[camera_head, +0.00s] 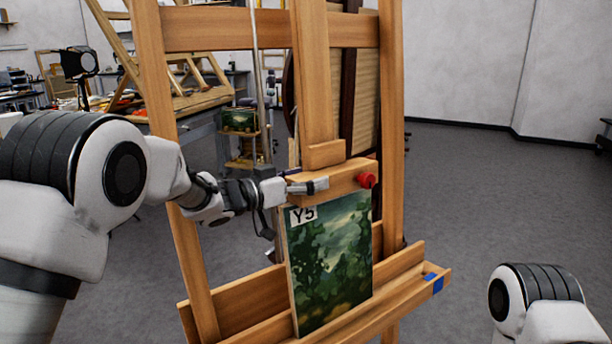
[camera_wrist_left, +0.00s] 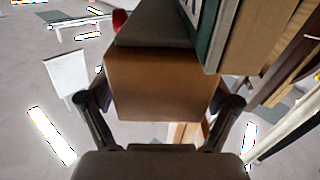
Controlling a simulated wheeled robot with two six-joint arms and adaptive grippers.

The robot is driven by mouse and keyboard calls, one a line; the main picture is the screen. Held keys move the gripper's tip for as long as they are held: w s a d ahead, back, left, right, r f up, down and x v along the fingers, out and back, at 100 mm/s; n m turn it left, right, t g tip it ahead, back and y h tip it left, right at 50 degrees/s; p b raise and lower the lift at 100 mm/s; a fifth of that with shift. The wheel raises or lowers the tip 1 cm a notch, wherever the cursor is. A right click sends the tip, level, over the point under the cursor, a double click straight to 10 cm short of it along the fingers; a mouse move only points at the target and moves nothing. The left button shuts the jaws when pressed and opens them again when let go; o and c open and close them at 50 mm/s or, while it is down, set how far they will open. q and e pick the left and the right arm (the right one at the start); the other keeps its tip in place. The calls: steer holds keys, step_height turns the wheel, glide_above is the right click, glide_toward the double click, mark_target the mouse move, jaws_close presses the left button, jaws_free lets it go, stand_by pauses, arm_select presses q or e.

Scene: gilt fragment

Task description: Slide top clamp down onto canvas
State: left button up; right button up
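The top clamp (camera_head: 345,181) is a wooden block with a red knob (camera_head: 367,180) on the easel's central post. The canvas (camera_head: 330,265), a green landscape labelled Y5, stands upright on the easel's lower ledge. The clamp's lower edge lies along the canvas's top edge in the head view; I cannot tell whether they touch. My left gripper (camera_head: 308,187) is at the clamp's left end. In the left wrist view, its fingers (camera_wrist_left: 160,105) lie against both sides of the clamp's end (camera_wrist_left: 160,82), with the canvas's edge (camera_wrist_left: 205,35) close by. My right gripper is out of view.
The easel's side posts (camera_head: 393,120) rise on both sides of the canvas, and its ledge (camera_head: 400,285) juts forward with a blue patch. Behind stand a workbench and a lamp (camera_head: 79,63). The floor on the right is open.

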arm_select(q)
steer(key=shift+w+d, duration=0.1)
steer(key=shift+w, duration=0.05)
steer(key=shift+s+a+r, duration=0.2)
steer(key=shift+s+a, duration=0.05)
steer(key=shift+a, duration=0.1)
steer(key=v, duration=1.1)
steer(key=shift+s+f, duration=0.1)
